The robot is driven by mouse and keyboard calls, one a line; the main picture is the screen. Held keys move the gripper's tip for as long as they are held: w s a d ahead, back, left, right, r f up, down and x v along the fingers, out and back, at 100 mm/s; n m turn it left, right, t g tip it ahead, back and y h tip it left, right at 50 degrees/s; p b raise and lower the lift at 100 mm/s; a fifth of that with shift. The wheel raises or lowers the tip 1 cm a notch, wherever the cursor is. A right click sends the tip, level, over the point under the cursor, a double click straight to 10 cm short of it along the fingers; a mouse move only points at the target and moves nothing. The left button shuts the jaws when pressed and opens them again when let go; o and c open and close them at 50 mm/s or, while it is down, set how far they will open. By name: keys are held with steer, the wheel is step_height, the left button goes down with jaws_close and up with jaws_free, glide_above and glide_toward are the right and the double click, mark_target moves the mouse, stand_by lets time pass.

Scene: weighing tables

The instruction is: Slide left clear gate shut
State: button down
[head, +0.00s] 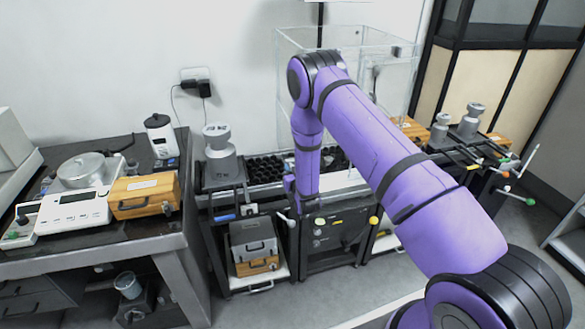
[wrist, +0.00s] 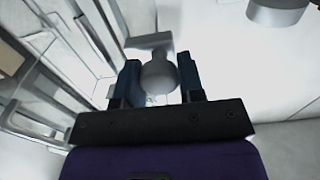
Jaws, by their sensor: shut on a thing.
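My gripper (wrist: 158,72) is shut on a round grey knob (wrist: 158,78), with one dark blue finger on each side of it in the wrist view. A pale plate shows just behind the knob. Clear panels with pale frame edges (wrist: 88,50) stand to the left of the fingers. In the head view a clear box (head: 284,70) stands at the back against the wall, partly behind my purple arm. My arm hides much of its lower part, and I cannot tell how far its left gate is open.
A bench on the left holds a white scale (head: 75,205), a wooden box (head: 145,196) and a white canister (head: 160,136). A grey weight (head: 219,150) stands left of my forearm. More weights (head: 470,120) stand on the right.

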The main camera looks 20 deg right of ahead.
steer(key=shift+s+f, duration=0.15)
steer(key=shift+f, duration=0.15)
steer(key=c, duration=1.1)
jaws_free()
steer(key=shift+o, duration=0.3)
steer(key=shift+f, duration=0.1)
steer(key=shift+s, duration=0.2)
steer(key=s, duration=1)
steer(key=shift+a, duration=0.4)
steer(key=shift+r, duration=0.2)
